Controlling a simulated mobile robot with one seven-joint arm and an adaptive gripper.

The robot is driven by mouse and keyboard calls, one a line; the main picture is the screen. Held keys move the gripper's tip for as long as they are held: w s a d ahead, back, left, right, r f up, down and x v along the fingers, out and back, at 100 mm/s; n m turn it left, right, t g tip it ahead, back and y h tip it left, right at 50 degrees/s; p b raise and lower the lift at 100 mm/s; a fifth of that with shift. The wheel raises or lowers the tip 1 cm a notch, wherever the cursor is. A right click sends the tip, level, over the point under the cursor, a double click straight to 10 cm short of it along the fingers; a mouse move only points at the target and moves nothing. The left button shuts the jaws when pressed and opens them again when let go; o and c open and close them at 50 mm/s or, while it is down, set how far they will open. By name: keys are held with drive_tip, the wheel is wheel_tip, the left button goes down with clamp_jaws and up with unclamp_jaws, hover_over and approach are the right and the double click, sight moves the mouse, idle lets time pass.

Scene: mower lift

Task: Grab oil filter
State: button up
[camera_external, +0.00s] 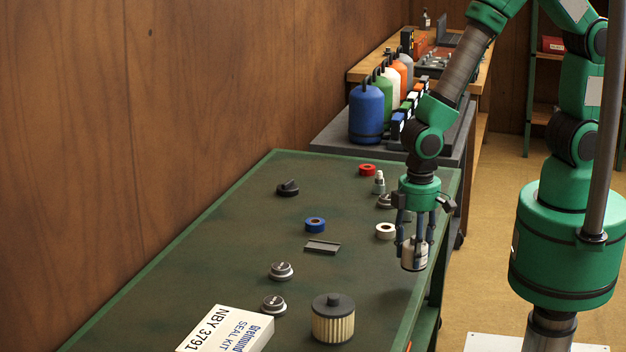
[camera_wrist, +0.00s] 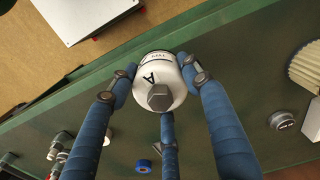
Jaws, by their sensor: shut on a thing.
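A white canister-shaped oil filter (camera_external: 414,254) is held near the right edge of the green table (camera_external: 375,290). In the wrist view the oil filter (camera_wrist: 153,72) shows a dark hex nut and a letter A on its end. My gripper (camera_external: 415,243) points down with its blue fingers closed around the filter; in the wrist view the gripper (camera_wrist: 160,84) has fingers on both sides and one below. I cannot tell whether the filter's underside touches the table. A pleated cream filter (camera_external: 333,320) with a dark cap stands apart at the front of the table.
Silver caps (camera_external: 281,271), a blue tape roll (camera_external: 315,225), a white roll (camera_external: 385,231) and a red roll (camera_external: 367,170) are scattered about. A blue gas bottle (camera_external: 366,112) stands on the bench behind. The table's left side is mostly clear.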

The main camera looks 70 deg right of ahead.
sight(426, 247)
drive_tip(key=shift+s+d+r, duration=0.1)
drive_tip(key=shift+s+d, duration=0.35)
drive_tip(key=shift+s, duration=0.2)
drive_tip(key=shift+s+d+r, duration=0.1)
drive_tip(key=shift+s+d, duration=0.35)
drive_tip(key=shift+s, duration=0.2)
